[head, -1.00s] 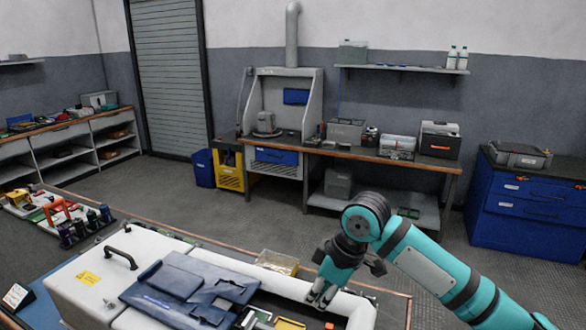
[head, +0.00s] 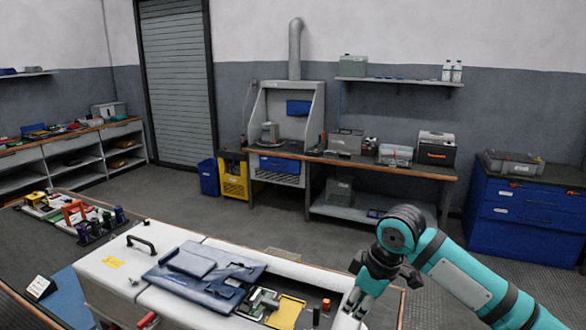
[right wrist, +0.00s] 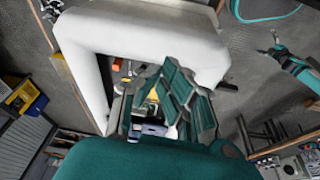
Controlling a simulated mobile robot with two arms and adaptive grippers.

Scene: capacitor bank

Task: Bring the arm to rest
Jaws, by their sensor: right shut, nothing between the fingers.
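My right arm comes in from the right of the head view. Its gripper (head: 352,308) is shut and empty, pointing down by the right end of the white cabinet (head: 110,268). In the right wrist view the gripper's teal fingers (right wrist: 177,98) are together in front of the cabinet's thick white rim (right wrist: 140,40). I cannot tell whether they touch it. A small teal arm with a gripper (right wrist: 270,42) shows at that view's upper right, seemingly my left; its jaws are too small to read. The left arm is outside the head view.
A dark blue folded sheet (head: 190,275) lies on the cabinet. Beside it are a yellow tray (head: 285,312) and small parts. A workbench (head: 400,170) and blue drawers (head: 520,212) stand behind. The floor between is clear.

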